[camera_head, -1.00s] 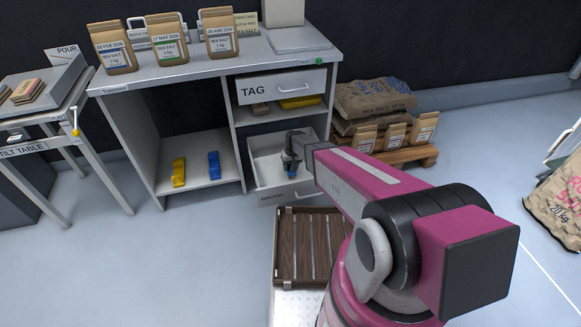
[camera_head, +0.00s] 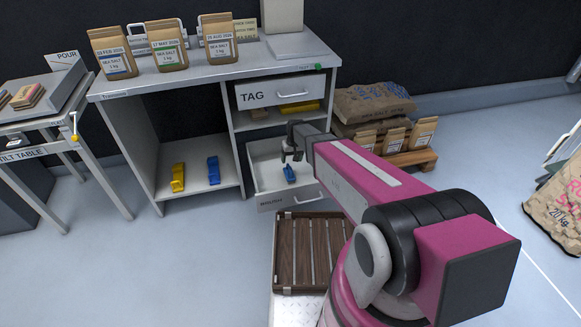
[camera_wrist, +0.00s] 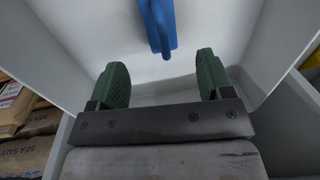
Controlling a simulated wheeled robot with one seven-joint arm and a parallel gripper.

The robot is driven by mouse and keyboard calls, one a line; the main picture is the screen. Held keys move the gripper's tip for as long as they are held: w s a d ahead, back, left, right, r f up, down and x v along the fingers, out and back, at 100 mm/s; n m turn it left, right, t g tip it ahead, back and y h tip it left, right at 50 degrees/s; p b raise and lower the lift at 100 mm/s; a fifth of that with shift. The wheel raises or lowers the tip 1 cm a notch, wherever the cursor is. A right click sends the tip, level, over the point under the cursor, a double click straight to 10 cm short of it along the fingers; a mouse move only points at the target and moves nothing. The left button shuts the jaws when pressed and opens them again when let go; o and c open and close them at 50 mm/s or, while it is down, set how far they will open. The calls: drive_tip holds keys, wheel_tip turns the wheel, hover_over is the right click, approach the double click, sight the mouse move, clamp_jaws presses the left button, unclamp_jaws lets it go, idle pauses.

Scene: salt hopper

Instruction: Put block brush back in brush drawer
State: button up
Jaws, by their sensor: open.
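The block brush (camera_head: 289,173) is blue and lies in the open brush drawer (camera_head: 262,182), a white drawer low in the bench. In the wrist view the blue brush (camera_wrist: 160,25) lies on the white drawer floor (camera_wrist: 100,40), ahead of the fingers and apart from them. My gripper (camera_head: 292,156) is above the drawer, over its back part. In the wrist view my gripper (camera_wrist: 161,85) is open, its two green fingertips spread with nothing between them.
A TAG drawer (camera_head: 280,93) sits shut above the open drawer, with a shelf between them. A yellow tool (camera_head: 178,177) and a blue tool (camera_head: 213,170) stand on the left lower shelf. A slatted wooden tray (camera_head: 310,250) is in front of the drawer. Paper sacks (camera_head: 372,102) are at right.

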drive_tip(key=s+d+r+m+h, duration=0.1)
drive_tip(key=s+d+r+m, duration=0.2)
drive_tip(key=s+d+r, duration=1.5)
drive_tip(key=shift+s+d, duration=0.6)
